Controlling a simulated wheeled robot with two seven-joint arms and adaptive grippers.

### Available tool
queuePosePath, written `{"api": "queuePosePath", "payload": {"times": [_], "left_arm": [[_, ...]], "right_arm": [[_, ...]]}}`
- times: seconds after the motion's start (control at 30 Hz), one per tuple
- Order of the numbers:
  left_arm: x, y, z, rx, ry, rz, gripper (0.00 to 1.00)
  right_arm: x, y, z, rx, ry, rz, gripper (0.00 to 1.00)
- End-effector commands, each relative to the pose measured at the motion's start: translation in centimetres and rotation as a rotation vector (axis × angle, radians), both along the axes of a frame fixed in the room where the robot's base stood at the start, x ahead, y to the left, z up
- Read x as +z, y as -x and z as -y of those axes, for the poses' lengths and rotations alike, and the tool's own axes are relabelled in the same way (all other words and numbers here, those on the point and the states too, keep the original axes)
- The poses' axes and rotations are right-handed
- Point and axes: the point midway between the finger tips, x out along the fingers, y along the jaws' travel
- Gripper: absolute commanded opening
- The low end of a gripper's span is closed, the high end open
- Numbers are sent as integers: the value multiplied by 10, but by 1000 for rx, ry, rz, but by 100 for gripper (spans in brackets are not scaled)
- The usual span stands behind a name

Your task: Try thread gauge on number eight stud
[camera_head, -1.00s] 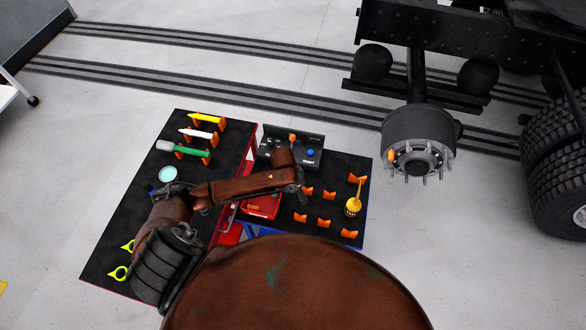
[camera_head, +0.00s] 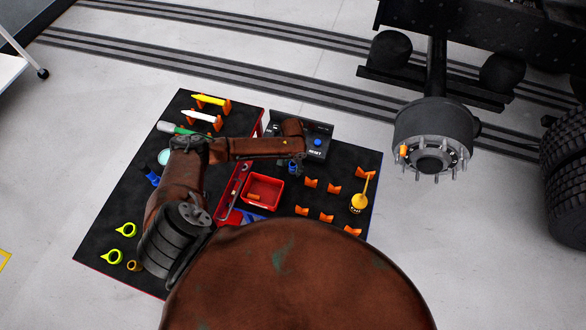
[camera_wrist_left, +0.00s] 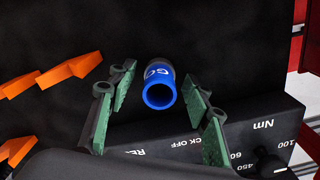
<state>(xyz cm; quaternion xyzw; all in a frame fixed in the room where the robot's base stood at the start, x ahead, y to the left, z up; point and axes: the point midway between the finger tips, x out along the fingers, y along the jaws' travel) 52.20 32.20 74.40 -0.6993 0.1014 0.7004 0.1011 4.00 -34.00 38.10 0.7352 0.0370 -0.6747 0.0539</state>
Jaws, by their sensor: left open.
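The thread gauge (camera_wrist_left: 159,85), a blue cylinder with white "GO" lettering and an open end, is on the black mat in the left wrist view. In the head view only a small blue part (camera_head: 293,168) shows under my wrist. My left gripper (camera_wrist_left: 160,105) is open, its green-padded fingers on either side of the gauge. A gap shows on the left; I cannot tell whether the right finger touches it. The wheel hub (camera_head: 433,128) carries a ring of studs at the right. No stud numbers are legible. My right gripper is not in view.
A black control box (camera_head: 317,143) with dial markings stands close beside the gauge. A red bin (camera_head: 262,190), several orange holders (camera_head: 326,217) and a yellow oil can (camera_head: 360,200) share the mat. Another blue piece (camera_head: 151,174) lies at left. Clear floor separates mat and hub.

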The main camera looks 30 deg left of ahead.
Motion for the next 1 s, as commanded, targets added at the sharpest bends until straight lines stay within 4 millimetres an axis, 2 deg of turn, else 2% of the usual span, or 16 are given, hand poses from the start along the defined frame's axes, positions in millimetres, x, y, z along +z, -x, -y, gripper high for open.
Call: {"api": "queuePosePath", "payload": {"times": [0.3, 0.9, 1.0], "left_arm": [[-6, 0, 0, -1, -1, 1, 45], [-6, 0, 0, 0, 0, 1, 3], [-5, 0, 0, 0, 0, 1, 0]], "right_arm": [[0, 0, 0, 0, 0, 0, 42], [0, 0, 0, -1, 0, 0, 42], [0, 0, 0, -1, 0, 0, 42]]}}
